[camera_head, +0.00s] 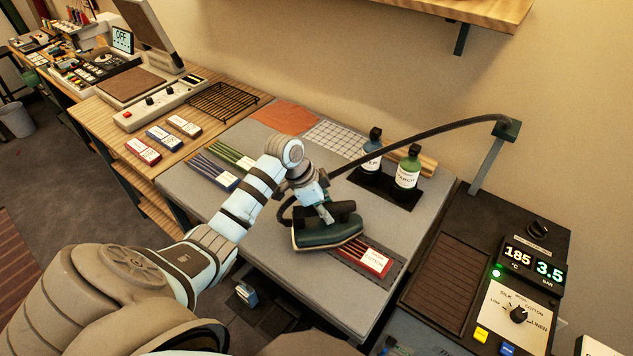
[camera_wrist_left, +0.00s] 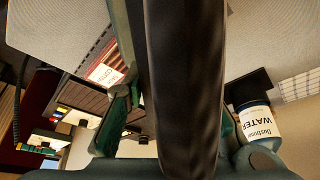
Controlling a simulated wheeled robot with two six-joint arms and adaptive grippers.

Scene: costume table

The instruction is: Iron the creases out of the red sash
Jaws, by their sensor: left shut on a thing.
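The red sash (camera_head: 374,261) lies folded on a dark grey mat at the front right of the grey ironing table. It shows red and dark stripes and a white-and-red label that seems to read cotton. It also shows in the left wrist view (camera_wrist_left: 105,73). The iron (camera_head: 328,236), with a dark green body and black handle, is over the sash's left end and hides it. I cannot tell whether its sole touches the cloth. My left gripper (camera_head: 326,211) is shut on the iron's handle (camera_wrist_left: 185,90). My right gripper is not in view.
A hose (camera_head: 430,134) arches from the iron to a post at the right. Water (camera_head: 372,158) and starch (camera_head: 407,172) bottles stand behind. The control unit (camera_head: 517,312) reads 185 °C and 3.5 bar, with a green light. Blue (camera_head: 214,172) and green (camera_head: 233,155) striped cloths lie left.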

